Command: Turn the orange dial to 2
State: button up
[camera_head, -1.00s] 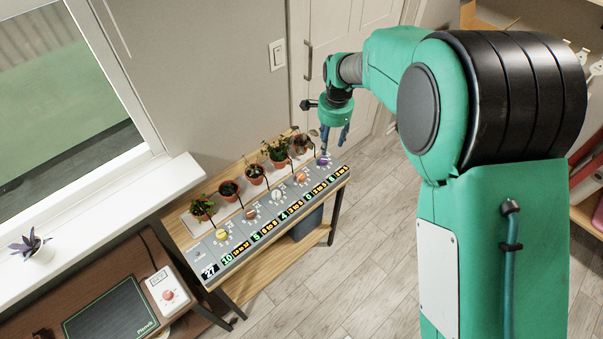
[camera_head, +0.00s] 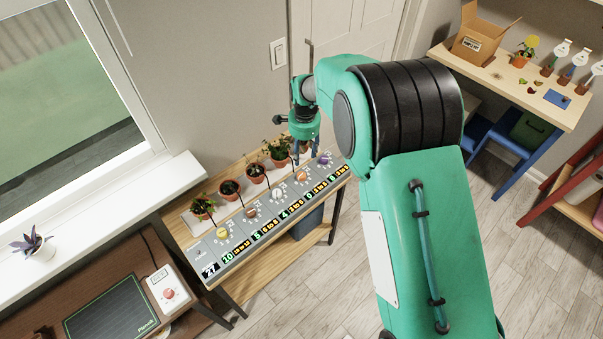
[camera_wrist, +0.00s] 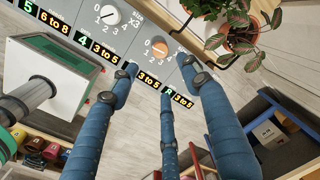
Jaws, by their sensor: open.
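The orange dial (camera_head: 302,175) is on the grey sloped control panel (camera_head: 240,240), between the white dial (camera_head: 277,193) and the purple dial (camera_head: 325,157). In the wrist view the orange dial (camera_wrist: 159,46) lies ahead of my fingertips, with the white dial (camera_wrist: 111,15) to its upper left. I cannot read the orange dial's setting clearly. My gripper (camera_head: 304,153) is above the right part of the panel, near the orange dial and the plants. In the wrist view my gripper (camera_wrist: 160,75) has its blue fingers spread, with nothing between them.
Several potted plants stand in a row behind the panel, one (camera_head: 278,158) close to my gripper. A yellow dial (camera_head: 221,232) and a copper-brown dial (camera_head: 251,212) are farther left. Lit number displays (camera_head: 283,215) run along the front. The floor (camera_head: 345,260) in front is clear.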

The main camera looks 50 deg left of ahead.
aim_at(301, 175)
jog(key=f, duration=0.4)
jog(key=f+b, duration=0.1)
jog(key=f, duration=0.8)
jog(key=shift+w+a+f, duration=0.1)
jog(key=shift+a+f, duration=0.1)
jog(key=shift+a, duration=0.2)
jog(key=c, duration=1.1)
